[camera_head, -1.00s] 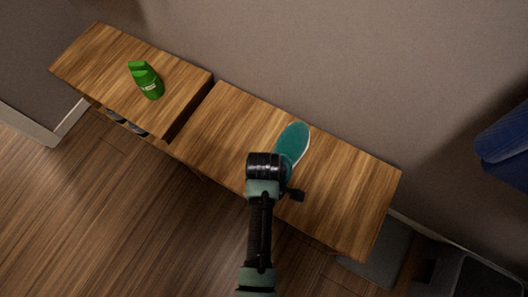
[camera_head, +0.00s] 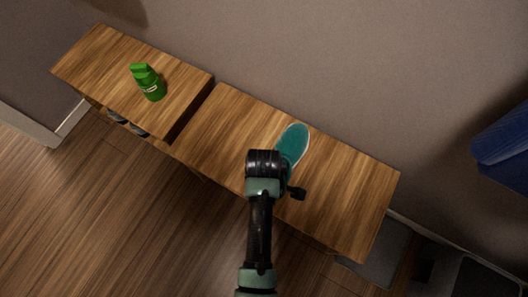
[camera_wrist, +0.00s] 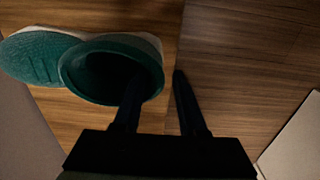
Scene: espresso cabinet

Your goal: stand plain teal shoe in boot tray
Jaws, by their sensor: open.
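The plain teal shoe (camera_head: 294,140) lies on the wooden bench top (camera_head: 335,190), sole down, with its toe toward the wall. My arm covers its heel end in the head view. In the wrist view the shoe (camera_wrist: 45,57) is at upper left, its dark opening toward my gripper (camera_wrist: 157,76). My gripper is open; its left finger overlaps the shoe's heel and opening, and its right finger is beside the shoe over wood. I cannot tell whether a finger touches it. A grey flat piece (camera_head: 380,254) on the floor by the bench's right end may be the boot tray.
Dark shoes (camera_head: 128,124) show below that section. A blue item (camera_head: 502,140) hangs at the right. A dark object (camera_head: 470,275) is at lower right. The floor in front is clear.

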